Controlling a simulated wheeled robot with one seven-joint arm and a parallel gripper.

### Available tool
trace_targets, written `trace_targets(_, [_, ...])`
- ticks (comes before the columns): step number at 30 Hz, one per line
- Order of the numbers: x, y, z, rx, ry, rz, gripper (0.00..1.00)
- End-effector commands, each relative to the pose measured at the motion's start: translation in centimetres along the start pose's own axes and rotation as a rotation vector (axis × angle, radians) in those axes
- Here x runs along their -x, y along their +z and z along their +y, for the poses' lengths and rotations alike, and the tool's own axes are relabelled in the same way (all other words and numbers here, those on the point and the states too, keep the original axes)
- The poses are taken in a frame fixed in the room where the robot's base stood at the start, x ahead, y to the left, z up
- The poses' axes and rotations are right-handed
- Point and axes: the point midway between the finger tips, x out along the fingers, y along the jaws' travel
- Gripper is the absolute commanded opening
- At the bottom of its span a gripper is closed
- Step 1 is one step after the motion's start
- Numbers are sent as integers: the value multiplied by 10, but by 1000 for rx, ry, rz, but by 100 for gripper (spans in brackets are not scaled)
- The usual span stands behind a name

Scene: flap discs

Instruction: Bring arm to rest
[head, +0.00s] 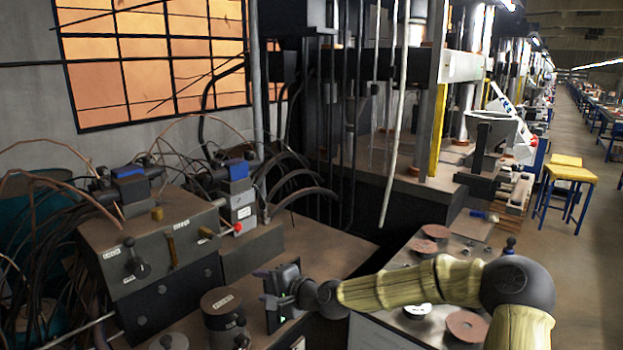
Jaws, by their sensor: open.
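My arm reaches in from the lower right, in a yellowish ribbed sleeve with dark joints. My gripper (264,286) is at its left end, over the dark bench near a dark cylinder with a brownish top (221,300). The gripper is open, and I see nothing held in it. Reddish-brown flap discs lie on the grey table at the right: one at the back (435,232), one just in front of it (424,246), and one at the front (467,326). My forearm hides part of that table.
A grey control box with levers (150,240) and many cables stands at the left. A tall machine frame with a hanging pale rod (397,120) rises behind the arm. A yellow-topped stool (570,174) stands by the open aisle (575,260) at the right.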

Motion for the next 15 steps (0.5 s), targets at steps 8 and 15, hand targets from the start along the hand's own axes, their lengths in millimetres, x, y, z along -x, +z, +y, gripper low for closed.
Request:
trace_targets(8, [14, 23, 43, 196, 206, -29, 48])
trace_targets(15, [68, 26, 94, 445, 500, -51, 48])
